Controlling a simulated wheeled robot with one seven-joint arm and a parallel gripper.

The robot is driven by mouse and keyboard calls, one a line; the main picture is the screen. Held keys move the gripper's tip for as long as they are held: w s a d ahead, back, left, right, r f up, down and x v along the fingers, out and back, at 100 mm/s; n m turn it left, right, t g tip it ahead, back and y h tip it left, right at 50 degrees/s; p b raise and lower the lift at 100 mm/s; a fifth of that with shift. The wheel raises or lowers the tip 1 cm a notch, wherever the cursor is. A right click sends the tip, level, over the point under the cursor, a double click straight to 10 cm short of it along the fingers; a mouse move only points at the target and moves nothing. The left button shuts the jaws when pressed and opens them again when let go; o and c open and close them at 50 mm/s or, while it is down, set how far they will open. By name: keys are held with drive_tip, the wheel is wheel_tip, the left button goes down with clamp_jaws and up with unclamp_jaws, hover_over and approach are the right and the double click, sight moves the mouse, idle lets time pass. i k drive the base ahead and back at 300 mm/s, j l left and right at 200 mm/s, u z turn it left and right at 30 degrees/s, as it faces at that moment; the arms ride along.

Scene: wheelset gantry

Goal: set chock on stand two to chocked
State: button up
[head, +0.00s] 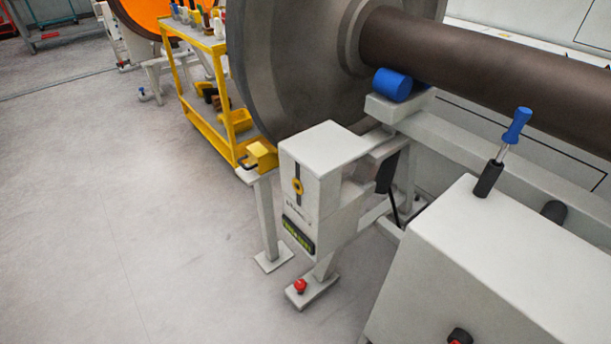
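A light grey stand (325,145) stands in front of a large grey wheel (290,60) on a brown axle (450,50). Its front face has a dark vertical slot with a yellow ring (298,187), small lettering too blurred to read, and a dark panel with green marks (298,236). A yellow block (261,154) with a black handle sits on a post beside the stand, close to the wheel's lower edge; I cannot tell whether it touches the wheel. I cannot tell for sure which part is the chock, or its setting. My gripper is not in view.
A blue roller (391,85) lies under the axle. A grey cabinet (510,260) at right carries an upright lever with a blue handle (518,125). A red knob (300,286) is on the stand's foot. A yellow tool cart (190,85) stands behind. The floor at left is clear.

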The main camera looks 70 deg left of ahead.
sight(262, 158)
drive_tip(key=u, duration=2.05)
drive_tip(key=i+j+z, duration=0.15)
drive_tip(key=i+j, duration=0.3)
drive_tip(key=i+j+z, duration=0.15)
drive_tip(key=i+j, duration=0.25)
drive_tip(key=j, duration=0.15)
